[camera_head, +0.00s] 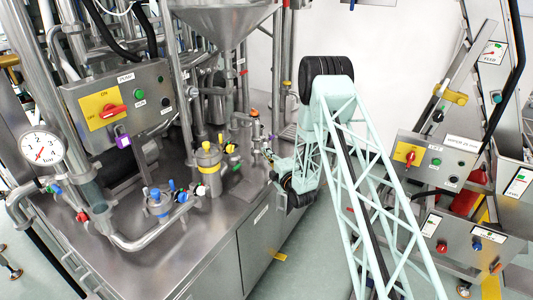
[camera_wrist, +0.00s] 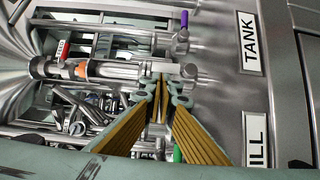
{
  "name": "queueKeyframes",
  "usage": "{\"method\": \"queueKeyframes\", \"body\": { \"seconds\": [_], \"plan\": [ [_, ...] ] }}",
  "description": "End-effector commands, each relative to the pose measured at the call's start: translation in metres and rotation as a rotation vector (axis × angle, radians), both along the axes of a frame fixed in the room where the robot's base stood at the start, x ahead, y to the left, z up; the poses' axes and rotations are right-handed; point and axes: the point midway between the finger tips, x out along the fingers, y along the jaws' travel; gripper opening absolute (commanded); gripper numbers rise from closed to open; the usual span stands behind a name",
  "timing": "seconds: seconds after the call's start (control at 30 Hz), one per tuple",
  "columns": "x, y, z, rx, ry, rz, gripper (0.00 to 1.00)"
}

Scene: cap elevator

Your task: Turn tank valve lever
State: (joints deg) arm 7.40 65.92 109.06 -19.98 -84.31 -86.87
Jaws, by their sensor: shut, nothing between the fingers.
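In the wrist view my gripper (camera_wrist: 167,88) is shut, with its ridged tan fingers meeting at the tips and nothing seen between them. The tips lie over or beside a metal pipe fitting (camera_wrist: 190,71); I cannot tell if they touch. A purple valve handle (camera_wrist: 184,20) is above the tips, level with the TANK label (camera_wrist: 250,43). A green handle (camera_wrist: 177,153) is below, partly hidden by the fingers, near a label reading "ILL" (camera_wrist: 257,141). In the head view my gripper (camera_head: 268,158) is small at the machine's right edge, near the orange-handled valve (camera_head: 254,112).
An orange piece (camera_wrist: 80,70) and a red tag (camera_wrist: 61,50) sit on the pipe left of the fingers. In the head view a yellow-banded canister (camera_head: 209,168) stands left of my gripper. A control panel (camera_head: 455,165) stands right of my arm, with open floor between.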

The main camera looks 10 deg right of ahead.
Motion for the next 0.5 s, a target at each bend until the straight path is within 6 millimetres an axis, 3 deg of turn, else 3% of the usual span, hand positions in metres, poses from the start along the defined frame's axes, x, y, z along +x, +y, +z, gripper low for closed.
{"method": "queueKeyframes", "body": {
  "seconds": [0.2,0.5],
  "plan": [
    [-0.014,0.008,-0.003,0.001,0.001,0.000,0.00],
    [-0.060,-0.004,0.000,0.001,0.002,-0.002,0.00]
  ]
}}
